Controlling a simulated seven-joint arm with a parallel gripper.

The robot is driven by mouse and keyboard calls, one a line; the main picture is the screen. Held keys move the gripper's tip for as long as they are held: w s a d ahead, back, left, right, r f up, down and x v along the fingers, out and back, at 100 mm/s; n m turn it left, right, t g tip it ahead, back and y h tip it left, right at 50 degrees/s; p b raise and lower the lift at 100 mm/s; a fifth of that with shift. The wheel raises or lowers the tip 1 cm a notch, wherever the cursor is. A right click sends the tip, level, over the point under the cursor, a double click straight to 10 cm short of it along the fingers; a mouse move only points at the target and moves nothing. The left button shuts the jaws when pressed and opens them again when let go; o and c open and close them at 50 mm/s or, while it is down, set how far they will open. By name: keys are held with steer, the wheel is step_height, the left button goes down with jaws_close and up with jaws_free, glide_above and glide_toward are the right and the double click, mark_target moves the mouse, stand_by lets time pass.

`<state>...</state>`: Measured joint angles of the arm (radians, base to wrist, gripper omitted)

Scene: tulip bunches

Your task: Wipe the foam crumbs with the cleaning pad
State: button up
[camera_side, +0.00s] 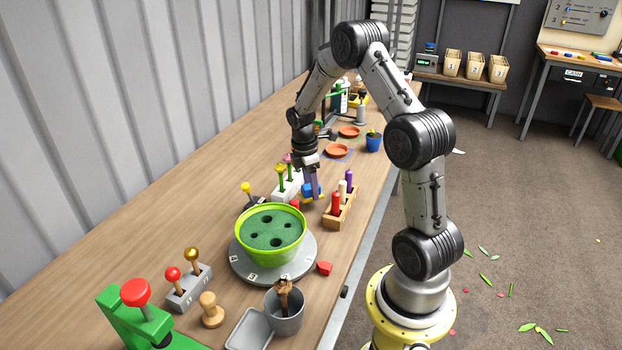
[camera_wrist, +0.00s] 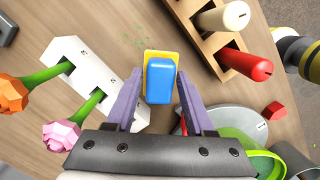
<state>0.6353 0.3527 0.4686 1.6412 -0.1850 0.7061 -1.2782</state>
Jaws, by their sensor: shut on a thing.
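The cleaning pad (camera_wrist: 160,82) has a blue block on a yellow layer. It sits between the purple fingers of my gripper (camera_wrist: 158,98), which is shut on it. In the side view, my gripper (camera_side: 312,186) points down and holds the pad (camera_side: 308,190) at or just above the wooden table; whether it touches is unclear. Small green foam crumbs (camera_wrist: 138,41) are scattered on the table just beyond the pad in the wrist view. I cannot make the crumbs out in the side view.
A white block with flowers (camera_wrist: 85,75) stands left of the pad, and a wooden rack of coloured pegs (camera_wrist: 222,40) stands to its right. A green foam-filled pot (camera_side: 270,230) on a grey turntable (camera_side: 245,268) is nearby. A red piece (camera_side: 325,268) lies at its edge.

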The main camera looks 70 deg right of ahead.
mark_target(324, 186)
step_height(324, 186, down, 3)
steer(key=shift+r, duration=0.1)
steer(key=shift+d, duration=0.35)
steer(key=shift+d+f, duration=0.2)
steer(key=shift+d, duration=0.15)
steer(key=shift+c, duration=0.5)
steer(key=shift+d, duration=4.25)
steer(key=shift+a, duration=5.05)
steer(key=shift+d+r, duration=0.1)
steer(key=shift+r, duration=4)
